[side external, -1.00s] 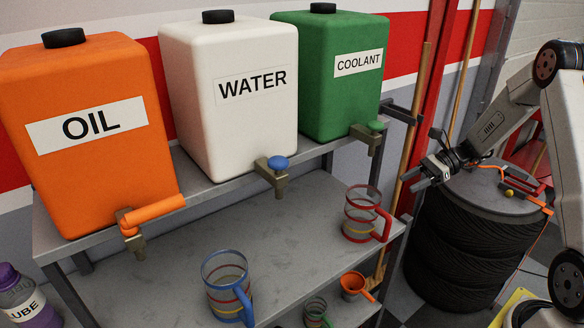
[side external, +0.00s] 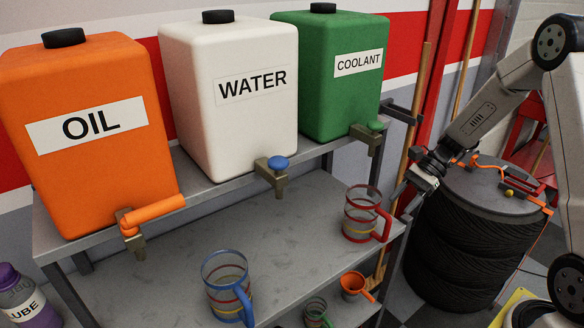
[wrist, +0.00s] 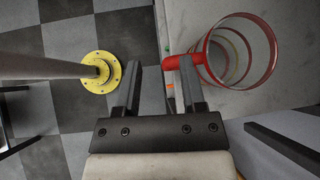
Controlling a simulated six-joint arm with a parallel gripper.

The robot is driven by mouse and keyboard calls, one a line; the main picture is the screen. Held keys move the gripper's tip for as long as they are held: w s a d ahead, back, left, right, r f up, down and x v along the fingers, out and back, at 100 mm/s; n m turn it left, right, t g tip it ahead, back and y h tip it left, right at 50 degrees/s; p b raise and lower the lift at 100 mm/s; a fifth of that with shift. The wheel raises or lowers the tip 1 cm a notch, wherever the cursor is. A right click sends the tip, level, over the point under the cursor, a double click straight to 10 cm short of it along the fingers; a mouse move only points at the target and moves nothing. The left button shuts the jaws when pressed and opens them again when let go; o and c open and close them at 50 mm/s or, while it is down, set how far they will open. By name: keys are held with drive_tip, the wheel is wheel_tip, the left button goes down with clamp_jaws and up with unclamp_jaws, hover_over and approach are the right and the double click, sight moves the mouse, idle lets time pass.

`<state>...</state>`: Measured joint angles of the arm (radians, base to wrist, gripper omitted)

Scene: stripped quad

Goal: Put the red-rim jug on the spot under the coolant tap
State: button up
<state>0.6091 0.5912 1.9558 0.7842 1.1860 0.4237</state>
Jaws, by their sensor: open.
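The red-rim jug (side external: 362,212) stands upright on the lower shelf (side external: 290,215) near its right end, with its red handle toward the right. The coolant tap (side external: 370,136), with a green knob, hangs from the green coolant tank (side external: 338,85) above and behind the jug. No marked spot shows on the shelf beneath it. My gripper (side external: 402,192) is just right of the jug, beside the handle. In the wrist view, my gripper (wrist: 161,68) is open, and the handle (wrist: 182,62) overlaps the right fingertip and reaches between the fingers. Contact cannot be told.
A blue-rim jug (side external: 227,288), a small green-handled jug (side external: 316,312) and an orange funnel (side external: 354,287) are at the front. The water tap (side external: 272,172) and oil tap (side external: 138,228) overhang the shelf. Stacked tyres (side external: 460,245) stand right. The shelf's middle is clear.

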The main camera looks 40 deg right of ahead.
drive_tip(key=s+a+n+h, duration=0.4)
drive_tip(key=a+n, duration=0.1)
drive_tip(key=n, duration=0.4)
drive_tip(key=s+a+r+n+t+h, duration=0.1)
drive_tip(key=s+a+n+h, duration=0.2)
drive_tip(key=n, duration=0.6)
drive_tip(key=a+h, duration=0.2)
drive_tip(key=a, duration=0.1)
drive_tip(key=shift+s+r, duration=0.25)
drive_tip(key=shift+s, duration=0.15)
